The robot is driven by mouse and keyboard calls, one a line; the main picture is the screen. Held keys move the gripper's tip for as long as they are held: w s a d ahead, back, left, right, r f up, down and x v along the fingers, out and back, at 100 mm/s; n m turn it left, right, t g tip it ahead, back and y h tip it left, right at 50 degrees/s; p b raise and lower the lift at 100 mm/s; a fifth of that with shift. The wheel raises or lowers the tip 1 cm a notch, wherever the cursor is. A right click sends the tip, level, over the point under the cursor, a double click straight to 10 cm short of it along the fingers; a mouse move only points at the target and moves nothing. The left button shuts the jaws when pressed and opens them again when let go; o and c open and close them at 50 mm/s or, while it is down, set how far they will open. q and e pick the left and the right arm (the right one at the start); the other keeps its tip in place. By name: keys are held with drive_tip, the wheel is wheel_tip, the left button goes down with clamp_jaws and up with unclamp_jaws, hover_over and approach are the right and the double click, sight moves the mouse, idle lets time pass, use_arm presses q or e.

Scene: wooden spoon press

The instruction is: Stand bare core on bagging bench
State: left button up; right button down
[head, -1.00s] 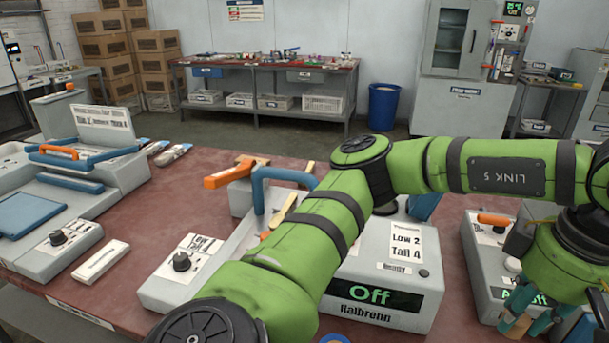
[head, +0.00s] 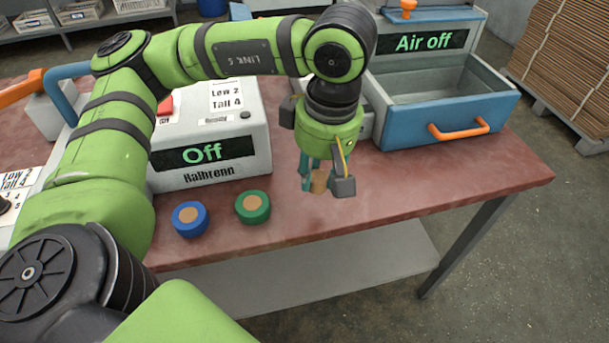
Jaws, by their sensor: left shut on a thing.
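My left gripper (head: 325,182) is shut on a small tan core (head: 319,183), which hangs upright between its fingers. The fingers hide part of the core. It is over the front part of the red-brown bench (head: 430,180); I cannot tell whether its bottom touches the top. A blue roll (head: 190,219) and a green roll (head: 252,207), each with a tan centre, stand on the bench to the left of the gripper. My right gripper is not in view.
A grey machine (head: 210,165) reading "Off" stands behind the rolls. A unit with an open blue drawer (head: 445,118) and an "Air off" display stands at the back right. The bench's front right part is clear. Stacked cardboard (head: 570,60) is beyond, on the floor.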

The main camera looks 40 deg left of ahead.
sight(306, 195)
use_arm(q)
drive_tip(key=a+f, duration=0.1)
drive_tip(key=w+a+f, duration=0.1)
drive_tip(key=a, duration=0.1)
drive_tip(key=shift+w, duration=0.15)
drive_tip(key=shift+f, duration=2)
drive_tip(key=shift+f, duration=0.15)
drive_tip(key=o, duration=1.1)
wheel_tip(306, 195, up, 12)
drive_tip(key=d, duration=0.1)
drive_tip(key=shift+d, duration=0.2)
